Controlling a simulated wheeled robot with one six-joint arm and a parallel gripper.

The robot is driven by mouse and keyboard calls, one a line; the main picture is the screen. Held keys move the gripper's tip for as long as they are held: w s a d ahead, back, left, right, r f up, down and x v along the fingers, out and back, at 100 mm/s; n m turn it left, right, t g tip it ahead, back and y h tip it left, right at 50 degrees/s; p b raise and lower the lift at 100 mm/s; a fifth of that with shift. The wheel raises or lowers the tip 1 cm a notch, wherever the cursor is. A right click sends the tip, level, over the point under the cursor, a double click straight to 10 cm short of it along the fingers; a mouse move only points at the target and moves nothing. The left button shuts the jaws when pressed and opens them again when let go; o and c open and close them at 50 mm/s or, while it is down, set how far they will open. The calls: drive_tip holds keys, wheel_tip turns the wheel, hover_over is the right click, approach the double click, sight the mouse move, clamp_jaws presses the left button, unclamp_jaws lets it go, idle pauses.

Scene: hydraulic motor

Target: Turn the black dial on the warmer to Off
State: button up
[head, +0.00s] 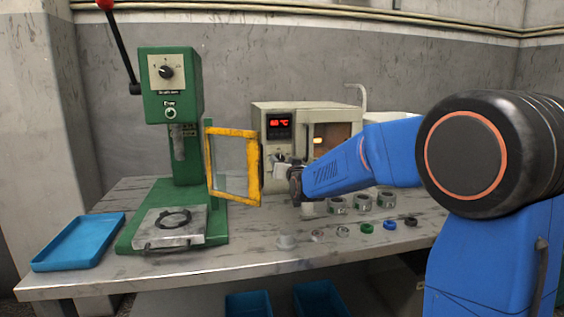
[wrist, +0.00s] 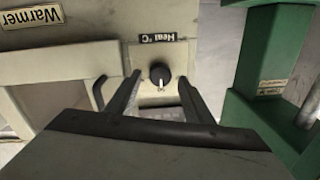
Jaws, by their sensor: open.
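The warmer (head: 258,110) is a beige box on the bench with a lit red display (head: 279,123) and a window on its front. In the wrist view its front panel (wrist: 110,65) shows with a "Warmer" label and a "Heat °C" label. The black dial (wrist: 160,74) sits below the "Heat °C" label, with a pale pointer mark. My gripper (wrist: 158,92) is open, with one finger on each side of the dial in the picture. I cannot tell whether the fingers touch it. In the head view my gripper (head: 284,168) is at the warmer's front and hides the dial.
A green press (head: 172,85) with an open yellow-framed guard (head: 209,165) stands close left of the warmer. A blue tray (head: 80,242) lies at the bench's left end. Several rings and cups (head: 337,205) stand in front of the warmer, below my arm.

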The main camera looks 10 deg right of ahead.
drive_tip(key=shift+w, duration=0.65)
drive_tip(key=shift+c, duration=0.6)
drive_tip(key=c, duration=0.9)
drive_tip(key=shift+n, duration=0.4)
drive_tip(key=n, duration=0.2)
drive_tip(key=shift+a+n, duration=0.1)
drive_tip(key=shift+n, duration=0.3)
drive_tip(key=n, duration=0.3)
drive_tip(key=shift+n, duration=0.3)
drive_tip(key=n, duration=0.6)
drive_tip(key=shift+a+g+h, duration=0.15)
drive_tip(key=shift+g+h, duration=0.15)
drive_tip(key=shift+n, duration=0.3)
